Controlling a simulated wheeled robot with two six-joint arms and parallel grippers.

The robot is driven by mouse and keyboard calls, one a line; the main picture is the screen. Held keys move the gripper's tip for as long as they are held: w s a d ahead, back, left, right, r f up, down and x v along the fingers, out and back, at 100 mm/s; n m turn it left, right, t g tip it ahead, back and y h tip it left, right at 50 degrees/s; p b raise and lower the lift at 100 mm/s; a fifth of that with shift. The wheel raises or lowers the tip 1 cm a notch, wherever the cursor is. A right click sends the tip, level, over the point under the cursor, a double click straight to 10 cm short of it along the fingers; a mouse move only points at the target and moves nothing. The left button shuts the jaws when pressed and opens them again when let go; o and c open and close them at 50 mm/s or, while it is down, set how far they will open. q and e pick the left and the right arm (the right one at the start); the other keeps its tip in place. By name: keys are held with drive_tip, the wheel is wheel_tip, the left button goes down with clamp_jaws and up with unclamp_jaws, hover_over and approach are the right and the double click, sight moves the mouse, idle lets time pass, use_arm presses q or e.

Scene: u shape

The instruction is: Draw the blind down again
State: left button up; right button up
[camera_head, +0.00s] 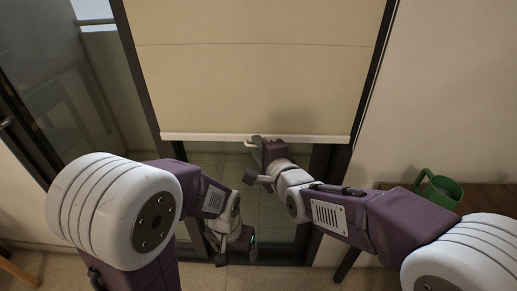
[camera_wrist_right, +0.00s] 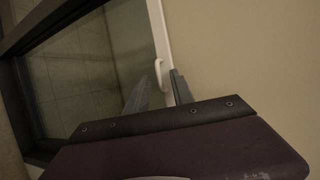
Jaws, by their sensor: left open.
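The beige blind (camera_head: 260,60) hangs over the window and door opening, with its white bottom rail (camera_head: 200,137) partway down and dark glass below. A small white pull tab (camera_head: 249,144) sits at the rail. It also shows in the right wrist view (camera_wrist_right: 158,74), near the tips of my right gripper's fingers (camera_wrist_right: 160,88). The fingers stand apart, with the tab seen between them; I cannot tell whether they touch it. In the head view my right gripper (camera_head: 256,150) is just at the rail. My left gripper (camera_head: 220,252) hangs low, open and empty, pointing down.
A green mug (camera_head: 438,189) stands on a brown wooden table (camera_head: 485,196) at the right. The dark door frame (camera_head: 340,165) runs beside the blind. A glass door (camera_head: 45,75) stands at the left. A wooden stool or chair part (camera_head: 18,272) shows at lower left.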

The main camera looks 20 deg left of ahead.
drive_tip(key=shift+s, duration=0.1)
drive_tip(key=v, duration=0.9)
drive_tip(key=shift+p, duration=0.45)
